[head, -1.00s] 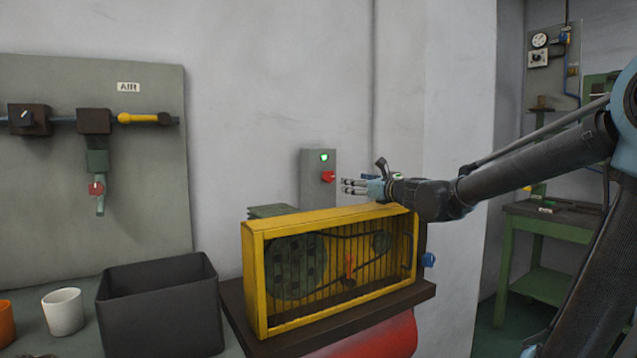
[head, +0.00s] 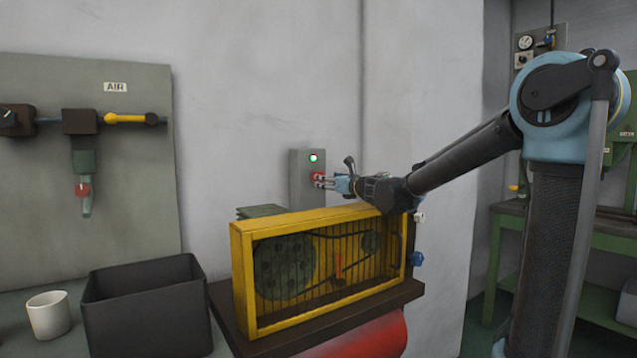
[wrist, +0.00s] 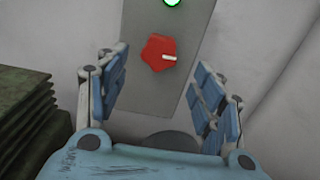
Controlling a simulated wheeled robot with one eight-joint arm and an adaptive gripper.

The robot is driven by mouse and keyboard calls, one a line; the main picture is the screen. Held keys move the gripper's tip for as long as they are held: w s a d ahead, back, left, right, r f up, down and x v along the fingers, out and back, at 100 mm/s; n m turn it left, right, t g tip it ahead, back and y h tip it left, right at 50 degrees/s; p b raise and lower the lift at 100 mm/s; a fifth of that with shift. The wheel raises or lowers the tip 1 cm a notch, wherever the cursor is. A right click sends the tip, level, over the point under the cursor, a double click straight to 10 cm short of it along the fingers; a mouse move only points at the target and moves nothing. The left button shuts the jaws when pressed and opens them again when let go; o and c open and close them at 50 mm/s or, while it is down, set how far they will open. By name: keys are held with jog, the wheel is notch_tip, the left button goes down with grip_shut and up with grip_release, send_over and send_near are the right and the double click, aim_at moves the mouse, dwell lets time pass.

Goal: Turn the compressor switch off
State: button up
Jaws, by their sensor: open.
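The compressor switch is a red knob (wrist: 159,54) with a white mark pointing right, on a grey box (wrist: 187,85) on the wall. A green lamp (head: 314,158) glows above the knob. In the head view the red knob (head: 318,177) is partly hidden behind my fingertips. My gripper (head: 326,182) is at the knob's front. In the wrist view my gripper (wrist: 160,85) is open, one finger on each side of the knob, with gaps between fingers and knob. I cannot tell whether the fingertips reach past its face.
The compressor's yellow belt guard (head: 345,212) stands below my arm, above a red tank (head: 370,338). A dark ribbed block (head: 260,211) is left of the switch box. A black bin (head: 150,318) and white cup (head: 48,314) are at lower left.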

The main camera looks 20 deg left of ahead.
jog(key=shift+x, duration=3.75)
jog(key=c, duration=1.1)
